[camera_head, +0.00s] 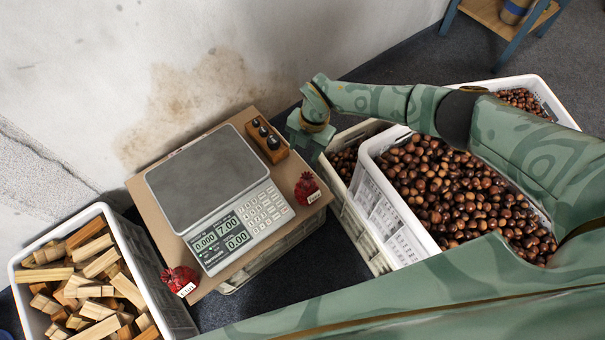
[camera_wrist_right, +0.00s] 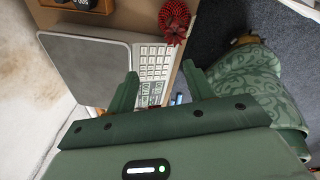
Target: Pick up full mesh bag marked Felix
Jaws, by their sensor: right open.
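Two small full red mesh bags lie on the brown board with the scale. One bag (camera_head: 180,281) is at the board's front left corner, its white label too small to read surely. The other bag (camera_head: 306,188) is at the right edge with a similar label; it also shows at the top of the right wrist view (camera_wrist_right: 173,18). My right gripper (camera_head: 307,137) is beyond this bag, above the board's far right corner. In the right wrist view its fingers (camera_wrist_right: 158,84) are apart with nothing held between them. My left gripper is out of view.
A scale (camera_head: 207,178) fills most of the board (camera_head: 150,218), with a wooden weight block (camera_head: 267,140) behind it. A white crate of wood pieces (camera_head: 104,212) stands left. White crates of chestnuts (camera_head: 384,202) stand right, under my right arm. The wall is close behind.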

